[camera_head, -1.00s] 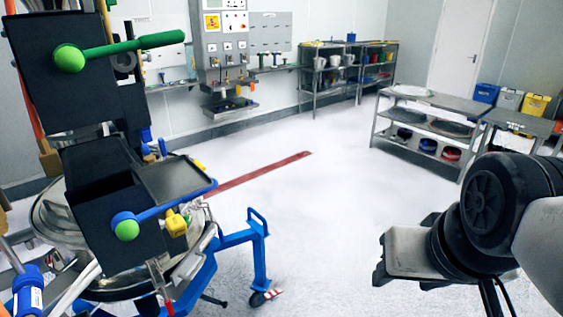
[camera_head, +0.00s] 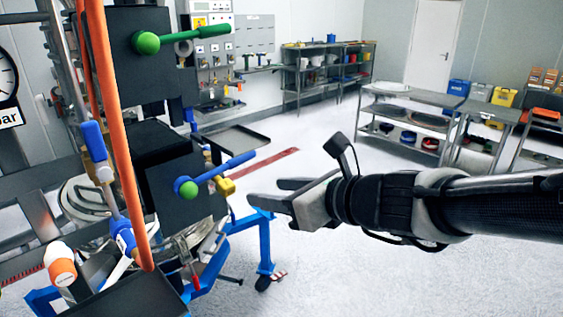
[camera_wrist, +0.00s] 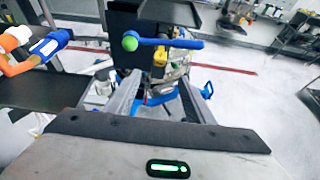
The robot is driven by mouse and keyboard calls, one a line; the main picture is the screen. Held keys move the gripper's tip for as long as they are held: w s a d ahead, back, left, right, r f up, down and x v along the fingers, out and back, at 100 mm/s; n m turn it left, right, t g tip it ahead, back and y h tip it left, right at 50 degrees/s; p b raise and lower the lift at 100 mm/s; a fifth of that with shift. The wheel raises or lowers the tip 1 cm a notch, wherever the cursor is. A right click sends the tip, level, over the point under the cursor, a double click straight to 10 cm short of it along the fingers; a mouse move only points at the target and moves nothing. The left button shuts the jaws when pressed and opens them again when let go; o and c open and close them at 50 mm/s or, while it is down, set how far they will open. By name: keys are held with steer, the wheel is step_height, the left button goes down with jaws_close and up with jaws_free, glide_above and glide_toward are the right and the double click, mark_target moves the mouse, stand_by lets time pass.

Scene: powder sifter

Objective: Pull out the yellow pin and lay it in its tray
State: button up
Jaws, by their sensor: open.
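The yellow pin (camera_head: 226,187) is a small yellow piece at the black box under the blue lever with the green knob (camera_head: 188,188). It also shows in the wrist view (camera_wrist: 160,58), small and partly behind the lever. A shallow dark tray (camera_head: 240,141) sits behind the box, and looks empty; I cannot tell if it is the pin's own. My gripper (camera_head: 264,191) is open and empty, to the right of the pin and apart from it, pointing left. In the wrist view its two fingers (camera_wrist: 160,80) spread below the pin.
An orange hose (camera_head: 120,140), a blue-handled valve (camera_head: 93,140) and an orange-and-white fitting (camera_head: 61,266) crowd the left. A blue wheeled frame (camera_head: 263,245) stands below. The green-handled lever (camera_head: 180,40) is above. The floor to the right is clear up to the steel benches (camera_head: 410,112).

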mark_target(231, 187)
steer(key=b+x, duration=0.1)
steer(key=x, duration=1.5)
steer(key=shift+s, duration=0.1)
steer(key=c, duration=1.2)
steer(key=s+d+b, duration=0.1)
steer(key=s+d, duration=0.3)
steer(key=d, duration=0.1)
steer(key=shift+s+d+b, duration=0.25)
steer(key=shift+s+b, duration=0.05)
steer(key=shift+s, duration=0.05)
stand_by(1.2)
steer(key=shift+s+d, duration=0.65)
steer(key=shift+d, duration=0.1)
stand_by(0.4)
steer(key=shift+s+d+p, duration=0.2)
steer(key=shift+s+d, duration=0.75)
steer(key=shift+d, duration=0.2)
steer(key=shift+s+d+p, duration=0.15)
steer(key=shift+s+d, duration=0.8)
steer(key=shift+d, duration=0.15)
